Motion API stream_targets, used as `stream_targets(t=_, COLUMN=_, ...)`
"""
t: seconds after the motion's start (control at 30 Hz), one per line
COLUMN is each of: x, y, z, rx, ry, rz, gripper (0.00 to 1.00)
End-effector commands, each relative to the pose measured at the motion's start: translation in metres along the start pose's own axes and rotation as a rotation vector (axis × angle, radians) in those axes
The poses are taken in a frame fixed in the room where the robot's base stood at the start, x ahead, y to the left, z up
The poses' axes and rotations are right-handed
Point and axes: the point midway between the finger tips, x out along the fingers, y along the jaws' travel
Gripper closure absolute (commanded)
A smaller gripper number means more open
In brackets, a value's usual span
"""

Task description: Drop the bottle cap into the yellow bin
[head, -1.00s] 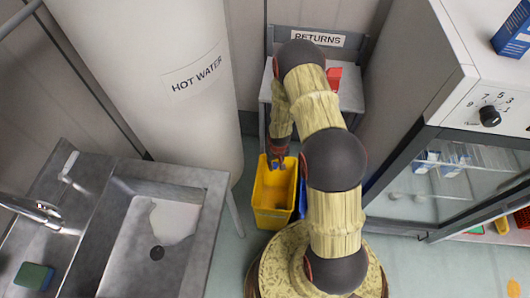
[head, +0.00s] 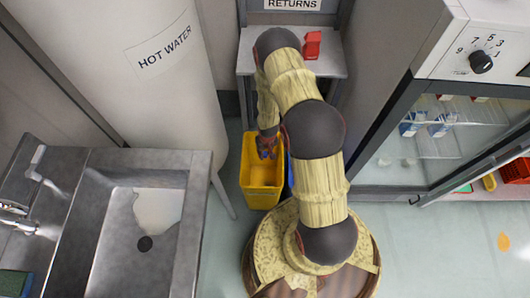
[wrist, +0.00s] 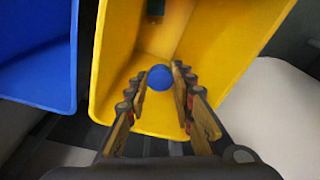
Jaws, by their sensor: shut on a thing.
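The bottle cap is a small blue round thing (wrist: 159,78) between my fingertips in the wrist view. My gripper (wrist: 159,74) is shut on it. The yellow bin (wrist: 115,75) lies below and around the cap in that view, its inside showing behind it. In the head view the yellow bin (head: 262,197) stands on the floor, and my gripper (head: 267,153) is over its open top, toward the far part. The cap is too small to make out clearly in the head view.
A blue bin (wrist: 40,60) stands beside the yellow one, mostly hidden behind my arm in the head view. A steel sink (head: 165,265) is at left, a hot water tank (head: 150,90) behind it. A grey returns stand (head: 325,65) holds a red thing (head: 312,44). A glass-fronted cabinet (head: 430,145) is at right.

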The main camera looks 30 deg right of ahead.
Motion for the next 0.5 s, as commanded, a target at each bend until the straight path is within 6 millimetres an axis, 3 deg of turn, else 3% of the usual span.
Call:
stream_targets(t=0.27, x=0.0024, y=0.0000, z=-0.0002, rx=0.000, ry=0.001, rz=0.000, gripper=0.83)
stream_targets(t=0.3, x=0.0024, y=0.0000, z=-0.0002, rx=0.000, ry=0.001, rz=0.000, gripper=0.75)
stream_targets(t=0.5, x=0.0024, y=0.0000, z=0.0000, rx=0.000, ry=0.000, rz=0.000, gripper=0.64)
